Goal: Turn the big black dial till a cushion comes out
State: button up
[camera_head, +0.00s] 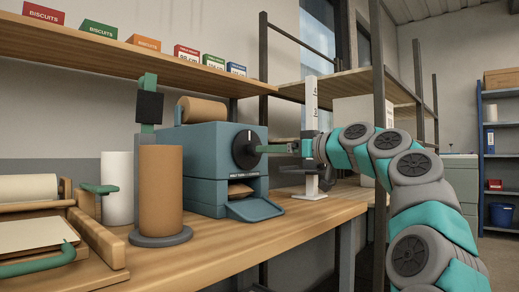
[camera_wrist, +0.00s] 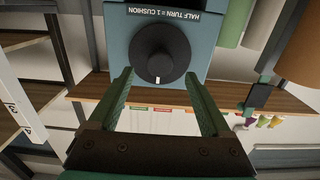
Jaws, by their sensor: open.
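The big black dial (camera_head: 245,149) is on the front of a blue machine (camera_head: 200,150). Its white mark points up in the head view; in the wrist view, which is upside down, the dial (camera_wrist: 160,48) has its mark at the bottom. Brown paper, perhaps a cushion (camera_head: 240,189), shows in the outlet slot below, above the blue chute (camera_head: 255,209).
A label on the machine (camera_wrist: 163,14) reads "HALF TURN = 1 CUSHION". A brown paper roll (camera_head: 161,190) stands left of the machine on the wooden bench (camera_head: 290,228). A white upright post (camera_head: 311,110) with a scale stands behind my gripper. The bench front is clear.

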aim_at(252, 149)
jog(key=p+x, duration=0.1)
jog(key=x, duration=0.4)
jog(key=shift+w, duration=0.1)
jog(key=shift+p, duration=0.3)
grip_shut()
dwell(0.4)
